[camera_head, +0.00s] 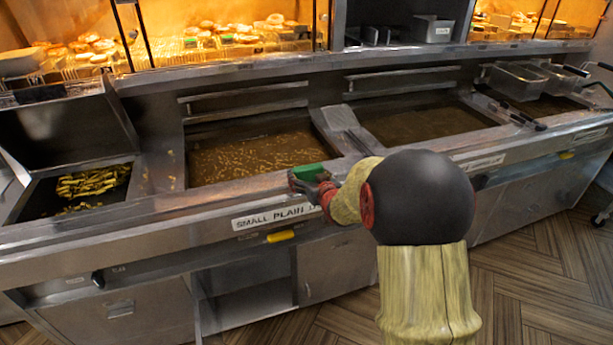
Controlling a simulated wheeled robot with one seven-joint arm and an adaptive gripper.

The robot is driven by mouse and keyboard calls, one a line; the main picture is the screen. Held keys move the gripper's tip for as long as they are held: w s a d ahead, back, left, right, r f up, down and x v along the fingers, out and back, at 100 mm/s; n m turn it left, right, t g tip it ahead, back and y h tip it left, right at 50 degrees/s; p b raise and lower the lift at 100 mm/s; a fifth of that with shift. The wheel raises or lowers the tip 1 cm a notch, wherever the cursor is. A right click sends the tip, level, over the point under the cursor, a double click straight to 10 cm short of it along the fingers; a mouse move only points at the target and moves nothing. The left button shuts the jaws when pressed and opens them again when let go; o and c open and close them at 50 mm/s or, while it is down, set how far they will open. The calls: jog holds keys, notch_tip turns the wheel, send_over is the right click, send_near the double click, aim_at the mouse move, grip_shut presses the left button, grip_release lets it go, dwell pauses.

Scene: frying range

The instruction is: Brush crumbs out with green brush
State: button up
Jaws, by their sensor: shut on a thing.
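My gripper (322,187) is shut on a green brush (311,172). The green block of the brush is at the front edge of the left fryer vat (247,154), above or on the metal rim; I cannot tell if it touches. Many light crumbs (238,158) are spread over the brown surface of that vat. My arm covers part of the counter front and the sign to the right of the brush. The underside of the brush and its bristles are not clear to see.
A bin with fries (93,181) is at the left. Another vat (424,121) lies to the right, with wire baskets (518,80) beyond it. A heated shelf (215,42) with food runs along the back. A yellow handle (281,236) sticks out of the counter front.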

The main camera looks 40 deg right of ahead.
aim_at(308, 167)
jog(key=shift+r, duration=0.1)
jog(key=shift+r+p, duration=2.55)
jog(key=shift+r, duration=0.95)
jog(key=shift+a+f, duration=0.1)
jog(key=shift+f, duration=0.05)
